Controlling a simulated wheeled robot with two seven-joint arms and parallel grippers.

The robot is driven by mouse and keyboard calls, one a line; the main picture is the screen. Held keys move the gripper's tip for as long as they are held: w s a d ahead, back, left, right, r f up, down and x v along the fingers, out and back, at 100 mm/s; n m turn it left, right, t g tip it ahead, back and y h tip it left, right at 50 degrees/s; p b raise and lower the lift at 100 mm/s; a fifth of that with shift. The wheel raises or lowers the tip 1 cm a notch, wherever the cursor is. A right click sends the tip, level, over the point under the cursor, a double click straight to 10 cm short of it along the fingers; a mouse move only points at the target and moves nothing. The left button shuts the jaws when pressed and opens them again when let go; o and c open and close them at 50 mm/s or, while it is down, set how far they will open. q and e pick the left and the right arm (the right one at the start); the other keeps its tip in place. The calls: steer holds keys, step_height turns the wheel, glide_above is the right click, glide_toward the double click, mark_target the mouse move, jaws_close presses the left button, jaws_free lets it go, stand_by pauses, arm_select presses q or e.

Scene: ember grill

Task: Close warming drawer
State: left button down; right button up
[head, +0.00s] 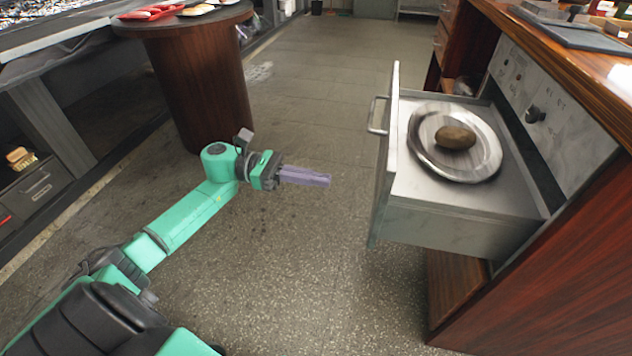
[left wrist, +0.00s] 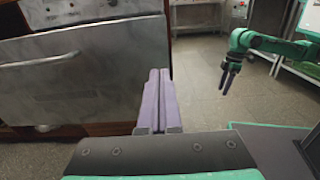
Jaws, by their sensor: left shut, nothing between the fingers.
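The warming drawer (head: 455,225) is pulled out from the counter at the right of the head view. Its grey front with a bar handle (head: 377,115) faces left. A round metal plate (head: 425,160) with a brown roundish item (head: 455,137) lies inside. My left gripper (head: 328,180) is shut and empty, left of the drawer front and apart from it, pointing toward it. In the left wrist view the shut fingers (left wrist: 158,100) show, with the drawer front (left wrist: 70,80) to their left. My right gripper (left wrist: 226,80) hangs at the right there; its jaw gap is unclear.
The wooden counter (head: 590,75) with a knob panel (head: 535,115) stands behind the drawer. A round dark table (head: 195,90) with food items stands at the back left. The speckled floor (head: 310,230) between my left gripper and the drawer is clear.

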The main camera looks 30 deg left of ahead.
arm_select(q)
glide_toward(439, 201)
steer(key=a, duration=0.1)
steer(key=s+a+r, duration=0.1)
steer(key=s+a, duration=0.1)
steer(key=a, duration=0.1)
steer(key=shift+a+r, duration=0.1)
steer(key=shift+r, duration=0.1)
arm_select(e)
steer(key=shift+s+d+f, duration=0.1)
steer(key=shift+d+f, duration=0.1)
steer(key=shift+d, duration=0.1)
